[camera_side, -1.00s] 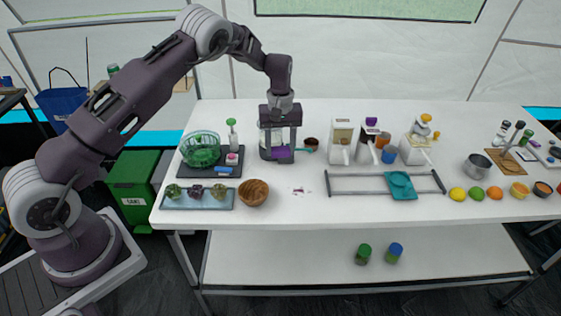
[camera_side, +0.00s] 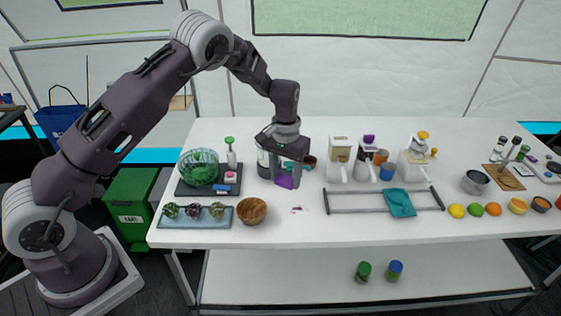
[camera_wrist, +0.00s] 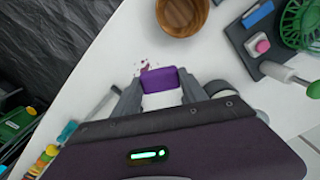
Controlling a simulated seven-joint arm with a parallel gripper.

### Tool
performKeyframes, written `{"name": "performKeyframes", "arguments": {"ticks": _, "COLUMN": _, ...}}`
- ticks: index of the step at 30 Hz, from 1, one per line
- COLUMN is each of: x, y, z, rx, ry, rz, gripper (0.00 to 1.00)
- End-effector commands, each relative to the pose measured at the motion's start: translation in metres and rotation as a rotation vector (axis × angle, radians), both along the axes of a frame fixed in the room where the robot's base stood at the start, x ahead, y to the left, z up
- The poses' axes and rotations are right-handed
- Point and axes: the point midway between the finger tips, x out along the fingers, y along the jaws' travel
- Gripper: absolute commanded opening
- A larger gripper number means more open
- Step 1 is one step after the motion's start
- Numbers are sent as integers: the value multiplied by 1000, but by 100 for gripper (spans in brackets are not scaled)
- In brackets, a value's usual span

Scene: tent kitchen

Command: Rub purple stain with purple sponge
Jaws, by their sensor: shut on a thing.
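My gripper (camera_side: 286,184) is shut on the purple sponge (camera_side: 284,181) and holds it above the white table, behind the stain. In the wrist view the sponge (camera_wrist: 160,80) sits between the two fingertips (camera_wrist: 160,88). The purple stain (camera_side: 297,209) is a few small dark marks on the table top, just in front of the sponge and right of the wooden bowl. In the wrist view the stain (camera_wrist: 145,68) shows beside the sponge's far edge, and part of it may be hidden. I cannot tell the exact height of the sponge over the table.
A wooden bowl (camera_side: 251,211) stands close to the left of the stain. A dark tray (camera_side: 187,188) holds a green basket (camera_side: 198,168) and a blue block (camera_side: 221,190). A rail rack with a teal cloth (camera_side: 399,203) lies to the right. The table around the stain is clear.

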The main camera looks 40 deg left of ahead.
Motion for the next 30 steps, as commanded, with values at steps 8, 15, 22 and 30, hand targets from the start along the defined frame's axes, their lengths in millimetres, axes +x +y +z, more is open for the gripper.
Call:
{"name": "performKeyframes", "arguments": {"ticks": 8, "x": -10, "y": -13, "z": -8, "rx": 1, "ry": 1, "rz": -166, "gripper": 17}}
{"name": "performKeyframes", "arguments": {"ticks": 15, "x": -10, "y": -13, "z": -26, "rx": -1, "ry": 2, "rz": -163, "gripper": 17}}
{"name": "performKeyframes", "arguments": {"ticks": 22, "x": -9, "y": -13, "z": -47, "rx": 1, "ry": 1, "rz": -162, "gripper": 17}}
{"name": "performKeyframes", "arguments": {"ticks": 30, "x": -9, "y": -13, "z": -71, "rx": 1, "ry": 1, "rz": -162, "gripper": 17}}
